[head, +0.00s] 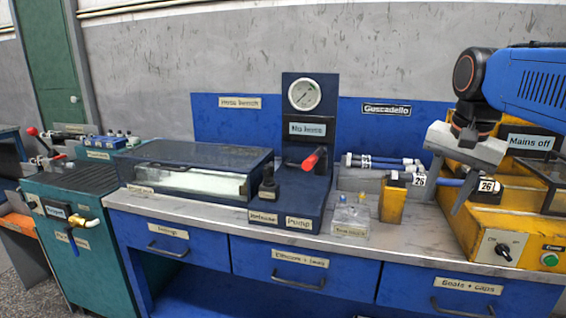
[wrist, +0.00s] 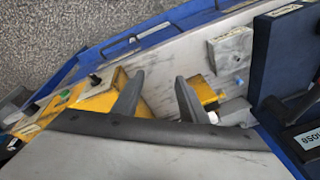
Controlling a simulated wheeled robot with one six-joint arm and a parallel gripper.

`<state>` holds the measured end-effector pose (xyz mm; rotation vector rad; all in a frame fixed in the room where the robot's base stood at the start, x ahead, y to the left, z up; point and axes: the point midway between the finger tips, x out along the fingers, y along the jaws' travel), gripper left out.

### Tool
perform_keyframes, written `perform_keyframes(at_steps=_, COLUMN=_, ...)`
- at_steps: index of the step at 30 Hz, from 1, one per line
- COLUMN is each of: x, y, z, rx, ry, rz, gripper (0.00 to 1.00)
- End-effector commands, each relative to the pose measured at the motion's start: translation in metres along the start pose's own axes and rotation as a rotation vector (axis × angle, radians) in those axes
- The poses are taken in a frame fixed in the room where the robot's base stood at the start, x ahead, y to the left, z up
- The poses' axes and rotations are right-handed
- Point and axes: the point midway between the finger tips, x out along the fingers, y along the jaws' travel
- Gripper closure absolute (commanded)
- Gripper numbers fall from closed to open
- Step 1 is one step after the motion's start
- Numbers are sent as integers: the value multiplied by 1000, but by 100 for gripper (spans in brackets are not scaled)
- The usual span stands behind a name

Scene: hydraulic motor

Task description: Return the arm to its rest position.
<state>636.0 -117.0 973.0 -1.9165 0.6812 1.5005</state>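My gripper (head: 446,200) hangs from the blue arm at the right of the head view, fingers pointing down, over the bench in front of the yellow "Mains off" unit (head: 515,215). In the wrist view my gripper (wrist: 158,92) shows two dark fingers spread apart. Bare bench top shows between them, so it is open and empty. A blue rod with "26" tags (head: 488,185) appears behind the fingers in the head view; I cannot tell its exact distance from them.
A yellow block (head: 393,201) and a clear box (head: 350,217) stand left of my gripper. Tagged hoses (head: 385,162) lie behind them. The pump unit with red-tipped lever (head: 314,158) and gauge (head: 305,94) stands mid-bench. A glass-topped tank (head: 190,180) is further left.

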Motion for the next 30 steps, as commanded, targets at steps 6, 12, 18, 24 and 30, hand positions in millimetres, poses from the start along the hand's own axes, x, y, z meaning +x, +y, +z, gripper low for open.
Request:
perform_keyframes(at_steps=6, x=53, y=33, z=64, rx=-284, ry=47, rz=-45, gripper=61)
perform_keyframes(at_steps=12, x=108, y=66, z=118, rx=-542, ry=99, rz=-77, gripper=61)
perform_keyframes(at_steps=18, x=153, y=92, z=155, rx=-737, ry=143, rz=-96, gripper=61)
perform_keyframes(at_steps=24, x=171, y=102, z=169, rx=-812, ry=162, rz=-103, gripper=61)
perform_keyframes(at_steps=30, x=172, y=102, z=169, rx=-816, ry=163, rz=-103, gripper=61)
